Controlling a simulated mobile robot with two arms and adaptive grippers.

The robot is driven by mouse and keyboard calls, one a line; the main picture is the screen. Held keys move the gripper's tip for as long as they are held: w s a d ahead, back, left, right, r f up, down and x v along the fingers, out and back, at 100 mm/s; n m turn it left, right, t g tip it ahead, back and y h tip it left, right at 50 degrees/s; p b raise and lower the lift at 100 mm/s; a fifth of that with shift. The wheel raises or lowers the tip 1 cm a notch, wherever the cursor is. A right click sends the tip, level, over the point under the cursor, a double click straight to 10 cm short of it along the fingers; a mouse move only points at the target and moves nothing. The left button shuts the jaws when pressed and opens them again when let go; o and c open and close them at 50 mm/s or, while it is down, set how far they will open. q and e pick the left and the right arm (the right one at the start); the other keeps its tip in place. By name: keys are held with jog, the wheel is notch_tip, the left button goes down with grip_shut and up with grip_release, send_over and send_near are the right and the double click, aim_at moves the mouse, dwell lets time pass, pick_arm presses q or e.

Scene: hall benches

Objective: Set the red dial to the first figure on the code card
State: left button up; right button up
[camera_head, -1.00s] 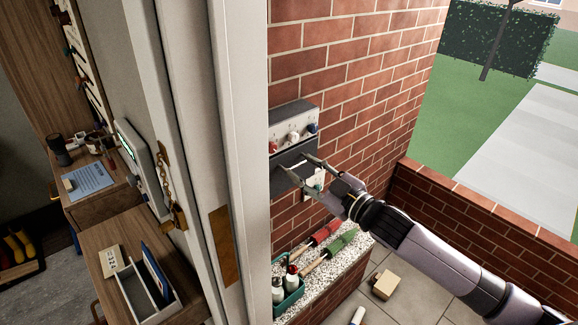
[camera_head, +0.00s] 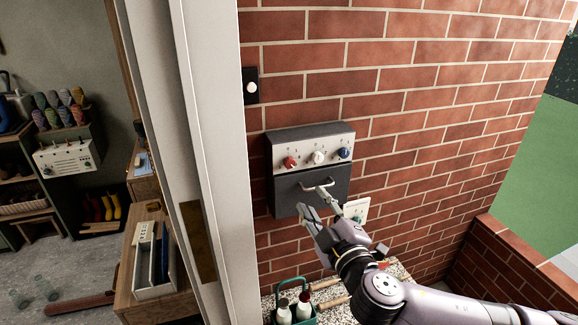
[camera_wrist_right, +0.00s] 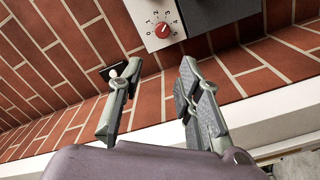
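A grey box on the brick wall (camera_head: 342,185) carries a pale panel with a red dial (camera_head: 290,162), a white dial (camera_head: 318,157) and a blue dial (camera_head: 344,153). The red dial also shows in the right wrist view (camera_wrist_right: 161,30), with small figures around it; its exact setting is hard to read. My right gripper (camera_head: 320,205) is open and empty, low in front of the box and below the dials. In the right wrist view its fingers (camera_wrist_right: 158,66) are apart, with the red dial beyond them. I cannot identify the code card for certain. My left gripper is out of view.
The box has a front handle (camera_head: 318,187). A white door frame (camera_head: 205,120) stands to its left. A green bottle caddy (camera_head: 305,318) sits on the ledge below. A marked white block (camera_head: 145,232) lies on the wooden bench beyond the frame.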

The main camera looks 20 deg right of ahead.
jog(key=p, duration=0.1)
send_near(290, 164)
jog(key=w+p, duration=0.1)
jog(key=w, duration=0.1)
jog(key=w+p, duration=0.1)
jog(key=w, duration=0.2)
jog(key=w+p, duration=0.1)
jog(key=w, duration=0.2)
jog(key=shift+a, duration=0.3)
jog(key=shift+w+d, duration=0.15)
jog(key=shift+w, duration=0.15)
jog(key=shift+w+d, duration=0.15)
jog(key=shift+w, duration=0.05)
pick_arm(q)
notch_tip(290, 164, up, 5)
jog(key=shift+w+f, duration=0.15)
pick_arm(e)
jog(key=shift+c, duration=0.6)
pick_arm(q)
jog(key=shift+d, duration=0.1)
pick_arm(e)
grip_shut()
